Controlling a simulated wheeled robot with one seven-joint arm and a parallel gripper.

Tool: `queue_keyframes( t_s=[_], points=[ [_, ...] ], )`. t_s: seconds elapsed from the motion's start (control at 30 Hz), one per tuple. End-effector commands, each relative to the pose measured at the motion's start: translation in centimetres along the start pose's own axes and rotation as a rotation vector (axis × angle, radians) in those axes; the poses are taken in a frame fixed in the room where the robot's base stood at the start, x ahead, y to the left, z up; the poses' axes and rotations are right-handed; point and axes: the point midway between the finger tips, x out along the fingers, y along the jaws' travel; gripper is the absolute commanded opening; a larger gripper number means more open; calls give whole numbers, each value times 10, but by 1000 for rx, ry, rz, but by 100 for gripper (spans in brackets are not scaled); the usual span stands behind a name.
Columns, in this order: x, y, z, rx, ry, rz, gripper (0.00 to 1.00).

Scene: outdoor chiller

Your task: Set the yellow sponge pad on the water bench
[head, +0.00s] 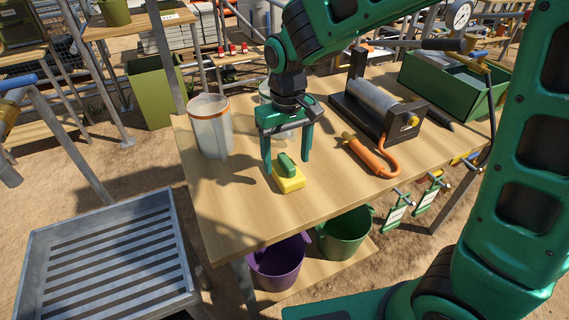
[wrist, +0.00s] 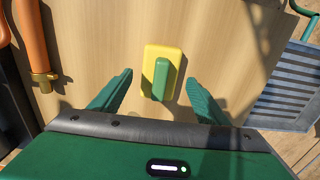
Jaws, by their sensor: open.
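The yellow sponge pad (head: 289,180) with a green grip block on top lies on the wooden table (head: 225,222) near its front edge. It also shows in the wrist view (wrist: 160,62), lying flat between and beyond my fingertips. My gripper (head: 287,165) is open above and around the pad, with one green finger to each side; in the wrist view the fingers (wrist: 158,90) are apart and not touching it. A grey slatted metal bench (head: 62,221), perhaps the water bench, stands at lower left; its slatted top is bare.
A clear cylinder with an orange rim (head: 211,130) stands left of my gripper. A black roller device (head: 372,110) and an orange-handled tool (head: 366,155) lie to the right. A green bin (head: 450,90) stands at the back right. Purple (head: 277,265) and green (head: 345,235) buckets sit below the tabletop.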

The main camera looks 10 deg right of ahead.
Motion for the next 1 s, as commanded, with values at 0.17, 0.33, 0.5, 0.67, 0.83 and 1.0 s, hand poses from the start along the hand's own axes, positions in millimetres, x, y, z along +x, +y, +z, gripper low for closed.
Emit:
queue_keyframes(
  t_s=[0.17,0.33,0.5,0.67,0.83,1.0],
  points=[
    [-38,0,-1,0,5,-2,69],
    [-67,0,-1,0,3,-1,69],
    [-84,0,0,-1,2,-1,69],
    [-90,0,0,-1,0,0,69],
    [-90,0,0,0,0,0,69],
    [-91,36,14,70,2,4,69]
  ],
)
